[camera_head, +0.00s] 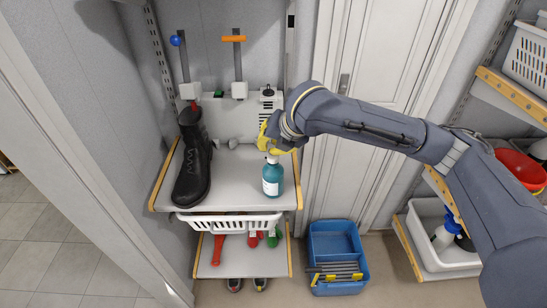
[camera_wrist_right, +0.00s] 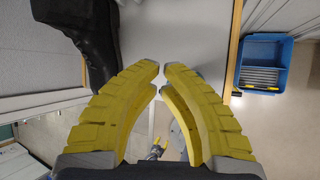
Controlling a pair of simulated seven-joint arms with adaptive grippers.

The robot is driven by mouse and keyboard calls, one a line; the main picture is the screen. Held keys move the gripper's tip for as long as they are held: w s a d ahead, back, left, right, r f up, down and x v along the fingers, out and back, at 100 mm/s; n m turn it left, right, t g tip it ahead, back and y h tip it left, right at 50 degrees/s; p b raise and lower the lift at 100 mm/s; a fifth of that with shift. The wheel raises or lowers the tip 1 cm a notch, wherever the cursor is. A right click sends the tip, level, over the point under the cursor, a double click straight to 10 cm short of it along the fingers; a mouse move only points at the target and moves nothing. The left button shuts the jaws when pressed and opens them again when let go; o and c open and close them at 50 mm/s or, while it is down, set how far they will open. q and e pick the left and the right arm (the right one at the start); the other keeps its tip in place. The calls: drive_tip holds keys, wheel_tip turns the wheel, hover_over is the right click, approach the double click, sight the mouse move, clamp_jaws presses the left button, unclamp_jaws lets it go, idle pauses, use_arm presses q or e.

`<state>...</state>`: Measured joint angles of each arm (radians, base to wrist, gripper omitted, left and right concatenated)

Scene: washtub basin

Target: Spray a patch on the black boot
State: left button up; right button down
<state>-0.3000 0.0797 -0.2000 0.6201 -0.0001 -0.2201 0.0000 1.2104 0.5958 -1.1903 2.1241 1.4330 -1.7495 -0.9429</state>
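The black boot (camera_head: 192,172) stands on the left of the white shelf, toe toward the front. Part of it shows at the upper left of the right wrist view (camera_wrist_right: 92,35). A teal spray bottle (camera_head: 272,179) with a pale label and whitish top stands upright on the shelf, right of the boot. My right gripper (camera_head: 271,145), with yellow fingers, is at the bottle's top. In the right wrist view its fingertips (camera_wrist_right: 163,69) are close together with a narrow gap. The fingers hide most of the bottle there, and any grip on it is unclear. My left gripper is out of view.
The shelf (camera_head: 229,177) has orange edges and bare room between boot and bottle. Two upright levers, one blue-knobbed (camera_head: 177,40) and one orange-handled (camera_head: 234,38), rise behind. A white basket (camera_head: 228,224) hangs below. A blue bin (camera_head: 337,250) stands on the floor at right.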

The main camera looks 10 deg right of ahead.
drive_tip(key=shift+f, duration=0.5)
idle(0.4)
drive_tip(key=shift+r, duration=3.5)
